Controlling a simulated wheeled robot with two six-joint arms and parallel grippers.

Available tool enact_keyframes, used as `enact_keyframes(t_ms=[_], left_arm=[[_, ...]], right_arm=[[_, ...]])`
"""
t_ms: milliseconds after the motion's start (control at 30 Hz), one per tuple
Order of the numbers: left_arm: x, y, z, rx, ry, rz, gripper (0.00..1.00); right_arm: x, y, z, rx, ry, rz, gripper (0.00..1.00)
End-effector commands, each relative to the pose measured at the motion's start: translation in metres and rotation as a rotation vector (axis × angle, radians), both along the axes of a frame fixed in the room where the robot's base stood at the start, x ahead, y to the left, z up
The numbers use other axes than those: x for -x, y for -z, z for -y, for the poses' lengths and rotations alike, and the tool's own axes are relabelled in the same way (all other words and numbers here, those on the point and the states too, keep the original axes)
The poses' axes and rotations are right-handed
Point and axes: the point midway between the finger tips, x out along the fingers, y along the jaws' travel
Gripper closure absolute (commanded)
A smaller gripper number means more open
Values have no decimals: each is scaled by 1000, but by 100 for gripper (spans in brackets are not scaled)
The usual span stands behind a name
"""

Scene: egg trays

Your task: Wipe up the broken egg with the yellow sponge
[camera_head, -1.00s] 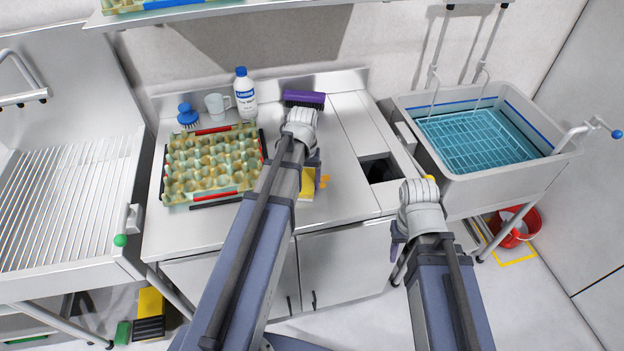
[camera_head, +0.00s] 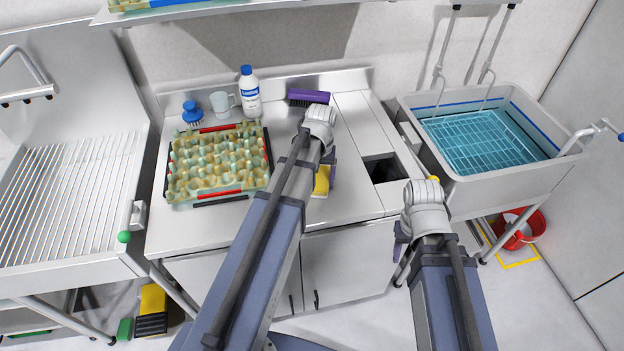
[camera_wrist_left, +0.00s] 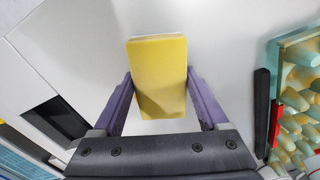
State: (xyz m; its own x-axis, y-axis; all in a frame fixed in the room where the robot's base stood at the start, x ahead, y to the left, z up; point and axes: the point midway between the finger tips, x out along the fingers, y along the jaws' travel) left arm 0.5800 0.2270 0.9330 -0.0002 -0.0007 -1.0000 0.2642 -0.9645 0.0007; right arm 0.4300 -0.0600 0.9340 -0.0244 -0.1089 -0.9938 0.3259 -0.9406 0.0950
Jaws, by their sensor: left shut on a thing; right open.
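The yellow sponge (camera_head: 321,181) is in my left gripper (camera_head: 329,170), over the steel counter right of the egg tray. The left wrist view shows the sponge (camera_wrist_left: 158,70) between the two purple fingers, which are shut on its sides. I cannot tell whether its underside touches the counter. No broken egg shows in either current view; the sponge and my arm hide part of the counter. My right gripper (camera_head: 400,246) is low in front of the counter, mostly hidden by its own wrist. It is open and holds nothing that I can see.
A purple brush (camera_head: 309,97) lies at the back. A square opening (camera_head: 382,169) is right of the sponge.

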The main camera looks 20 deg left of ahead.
Motion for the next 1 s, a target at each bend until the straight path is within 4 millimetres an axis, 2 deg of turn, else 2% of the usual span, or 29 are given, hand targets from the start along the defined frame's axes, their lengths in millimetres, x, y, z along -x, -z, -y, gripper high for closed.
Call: enact_keyframes(t_ms=[267, 700, 1000], left_arm=[[-2, 0, 3, 0, 0, 0, 76], [-22, 3, 31, 0, 2, 0, 76], [-24, 3, 36, 3, 1, 2, 76]], right_arm=[[0, 0, 0, 0, 0, 0, 50], [0, 3, 0, 0, 0, 0, 50], [0, 3, 0, 0, 0, 0, 50]])
